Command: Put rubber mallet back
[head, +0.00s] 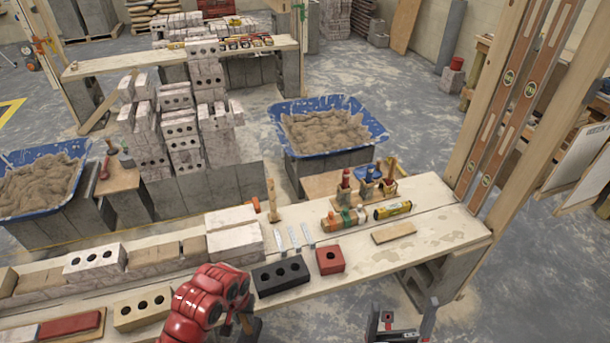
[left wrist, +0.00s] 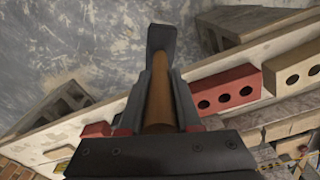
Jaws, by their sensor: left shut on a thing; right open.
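The rubber mallet (left wrist: 162,40) shows in the left wrist view, with a black head and a brown wooden handle (left wrist: 159,112). My left gripper (left wrist: 160,95) is shut around its handle; the head is beyond the fingertips, over the floor in that view. In the head view my left gripper (head: 242,318) is at the front edge of the plank bench (head: 450,222), partly hidden by my red arm. A dark part of the mallet (head: 254,327) shows beside it. My right gripper (head: 400,330) is open and empty in front of the bench's right part.
A black brick (head: 280,276) and a red brick (head: 330,260) lie near the bench's front edge. Behind are trowels (head: 293,236), bottles (head: 344,219) and a wooden holder with tools (head: 366,184). A tall post with levels (head: 506,125) stands right. Blue tubs (head: 284,108) stand behind.

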